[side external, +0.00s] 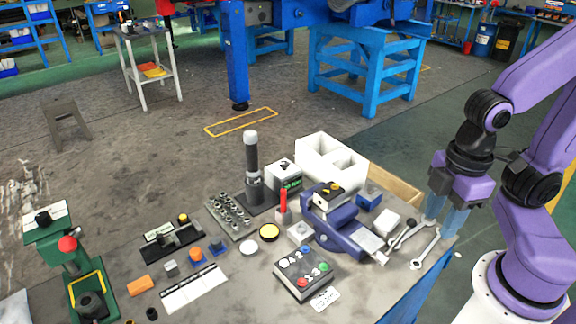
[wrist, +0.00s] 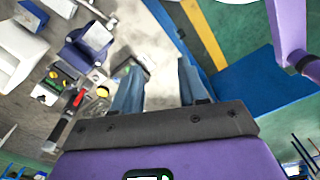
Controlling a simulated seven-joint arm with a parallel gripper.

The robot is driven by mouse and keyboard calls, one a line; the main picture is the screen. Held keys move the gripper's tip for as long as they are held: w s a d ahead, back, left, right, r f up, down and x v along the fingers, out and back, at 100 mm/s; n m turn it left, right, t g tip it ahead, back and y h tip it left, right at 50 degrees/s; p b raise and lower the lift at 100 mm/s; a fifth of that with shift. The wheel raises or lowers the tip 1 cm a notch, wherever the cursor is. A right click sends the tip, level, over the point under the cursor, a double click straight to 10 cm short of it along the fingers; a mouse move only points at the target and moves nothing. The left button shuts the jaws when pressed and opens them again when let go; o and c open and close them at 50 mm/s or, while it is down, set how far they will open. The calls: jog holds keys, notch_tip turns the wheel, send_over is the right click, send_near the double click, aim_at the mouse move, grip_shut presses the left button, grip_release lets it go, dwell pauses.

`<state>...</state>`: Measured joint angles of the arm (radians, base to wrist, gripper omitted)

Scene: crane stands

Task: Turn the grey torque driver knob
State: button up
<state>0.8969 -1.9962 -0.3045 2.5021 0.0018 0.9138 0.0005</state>
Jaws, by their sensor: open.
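An upright torque driver (side external: 253,165) with a black shaft and a grey knob (side external: 250,138) on top stands on a dark base plate at the back middle of the bench. In the wrist view, what looks like the same driver (wrist: 62,130) lies toward the lower left, its light grey end (wrist: 48,147) outermost. My gripper (side external: 443,222) is over the bench's right edge, well to the right of the driver. Its two bluish fingers stand apart and empty in the wrist view (wrist: 160,68). Nothing hides the knob in the side view.
A socket rack (side external: 228,216) and red-handled tool (side external: 284,205) stand close to the driver. A button box (side external: 305,273) sits in front.

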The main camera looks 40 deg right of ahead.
jog(key=o, duration=0.3)
jog(key=shift+o, duration=0.2)
jog(key=shift+w+a, duration=0.15)
jog(key=w+a+m+y, duration=0.1)
jog(key=w+a, duration=0.2)
jog(key=w, duration=0.4)
jog(key=w+a+m, duration=0.1)
jog(key=w+a, duration=0.2)
jog(key=w, duration=0.4)
jog(key=m+t, duration=0.4)
jog(key=m, duration=0.2)
send_over(285, 163)
jog(key=s+d, duration=0.3)
jog(key=s, duration=0.4)
notch_tip(285, 163, down, 7)
jog(key=x, duration=1.6)
jog(key=shift+w+a+f, duration=0.15)
jog(key=shift+w+a, duration=0.15)
jog(key=shift+a, duration=0.15)
jog(key=shift+c, duration=0.2)
jog(key=c, duration=1)
